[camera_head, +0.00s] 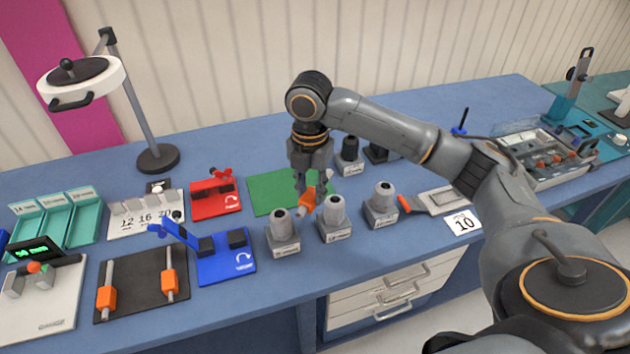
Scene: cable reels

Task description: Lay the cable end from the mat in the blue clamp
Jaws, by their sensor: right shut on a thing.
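My right gripper (310,186) points down over the front right part of the green mat (266,191). It is shut on the cable end (306,201), an orange piece with a pale tip at its lower left. The gripper and the grey holders in front partly hide the mat and the piece; I cannot tell whether it touches the mat. The blue clamp (228,268) stands left of and nearer than the mat. Its blue lever (178,232) slants up to the left, away from the base, so it looks open. My left gripper is not in view.
Grey holders (283,237) stand in front of the mat, close to my right gripper. A red clamp (215,203) sits behind the blue one. A black plate (141,287) with orange-handled rods lies left of the blue clamp.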

